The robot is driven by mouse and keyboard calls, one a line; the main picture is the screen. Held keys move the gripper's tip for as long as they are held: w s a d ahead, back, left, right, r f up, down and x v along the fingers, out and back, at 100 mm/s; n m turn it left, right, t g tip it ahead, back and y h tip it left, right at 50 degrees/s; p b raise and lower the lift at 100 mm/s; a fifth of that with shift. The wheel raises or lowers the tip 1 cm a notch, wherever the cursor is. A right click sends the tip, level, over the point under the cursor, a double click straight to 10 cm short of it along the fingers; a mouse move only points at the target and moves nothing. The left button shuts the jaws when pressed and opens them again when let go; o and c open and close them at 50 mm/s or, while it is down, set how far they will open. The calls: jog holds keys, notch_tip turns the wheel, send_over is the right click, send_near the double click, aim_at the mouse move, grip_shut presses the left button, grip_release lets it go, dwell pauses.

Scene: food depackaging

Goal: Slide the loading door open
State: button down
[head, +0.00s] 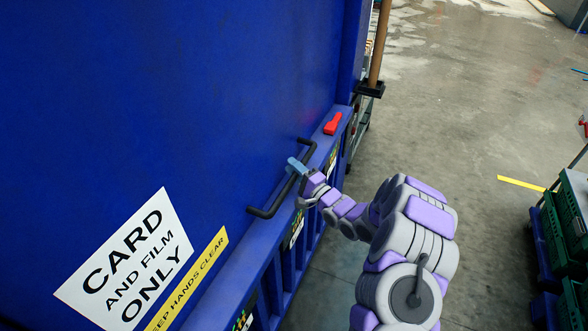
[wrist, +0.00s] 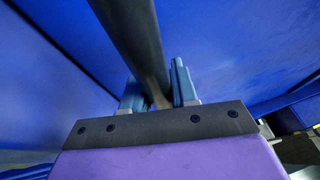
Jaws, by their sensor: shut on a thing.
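The loading door (head: 190,90) is a large blue panel filling the left of the head view. A black bar handle (head: 268,207) is fixed near its lower edge and runs diagonally. My gripper (head: 296,166) is at the upper part of the handle, its light blue fingers around the bar. In the wrist view the dark handle bar (wrist: 130,35) passes between the two blue fingers of my gripper (wrist: 160,88), which is shut on it. The fingertips' far sides are partly hidden by the bar and the gripper body.
A red piece (head: 332,124) sits on the blue ledge beyond the handle. A white "CARD AND FILM ONLY" sign (head: 128,258) is on the door. Green crates (head: 570,235) stand at the right. Open concrete floor lies between.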

jog(key=p, duration=2.4)
send_near(279, 42)
jog(key=x, duration=0.4)
jog(key=shift+w+a+r, duration=0.15)
jog(key=shift+r, duration=0.1)
jog(key=c, duration=1)
grip_release()
jog(key=shift+f, duration=0.15)
jog(key=shift+o, duration=0.2)
jog(key=b+v, duration=0.2)
jog(key=v, duration=1.5)
jog(key=shift+f, duration=0.2)
